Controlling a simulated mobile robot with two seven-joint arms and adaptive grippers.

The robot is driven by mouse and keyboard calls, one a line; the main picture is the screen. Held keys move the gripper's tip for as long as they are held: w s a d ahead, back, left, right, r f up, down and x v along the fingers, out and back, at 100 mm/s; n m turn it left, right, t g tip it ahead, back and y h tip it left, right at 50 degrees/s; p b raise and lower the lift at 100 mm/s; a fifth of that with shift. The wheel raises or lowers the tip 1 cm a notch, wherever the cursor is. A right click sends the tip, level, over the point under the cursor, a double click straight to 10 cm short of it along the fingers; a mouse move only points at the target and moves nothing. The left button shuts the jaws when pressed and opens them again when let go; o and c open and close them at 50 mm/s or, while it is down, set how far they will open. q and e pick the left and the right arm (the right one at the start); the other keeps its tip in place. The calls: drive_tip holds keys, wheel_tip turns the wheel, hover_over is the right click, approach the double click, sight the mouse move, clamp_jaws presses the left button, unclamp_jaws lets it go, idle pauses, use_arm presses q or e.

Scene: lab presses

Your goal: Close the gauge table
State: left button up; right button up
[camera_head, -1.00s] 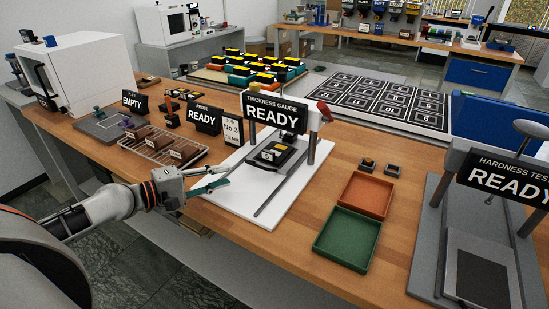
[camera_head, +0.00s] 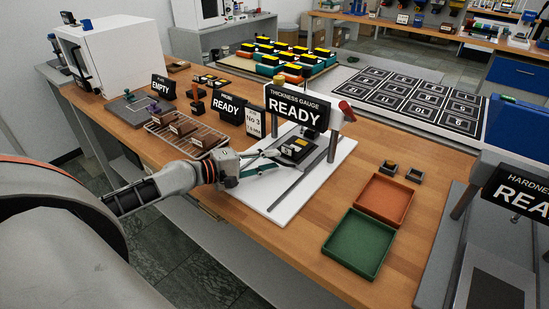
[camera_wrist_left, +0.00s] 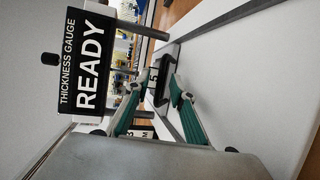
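The thickness gauge has a black READY sign (camera_head: 297,107) on posts above a white base (camera_head: 268,206). Its dark gauge table (camera_head: 286,158) lies low between the posts, in front of the sign, with a small labelled block (camera_head: 297,146) on it. My left gripper (camera_head: 280,160) reaches in from the left, at the table's near edge. In the left wrist view the green fingers (camera_wrist_left: 158,84) are spread apart, with the dark table end and its white number label (camera_wrist_left: 153,77) between and just beyond the tips. Whether they touch it I cannot tell. My right gripper is out of view.
A wire rack (camera_head: 187,136) with brown blocks stands left of the gauge. An orange tray (camera_head: 384,199) and a green tray (camera_head: 358,244) lie to the right. The hardness tester (camera_head: 515,190) stands at far right. A red knob (camera_head: 346,109) sits by the gauge's right post.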

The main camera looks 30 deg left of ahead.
use_arm(q)
drive_tip(key=shift+x, duration=0.95)
drive_tip(key=shift+s, duration=0.1)
clamp_jaws()
drive_tip(key=shift+s, duration=0.1)
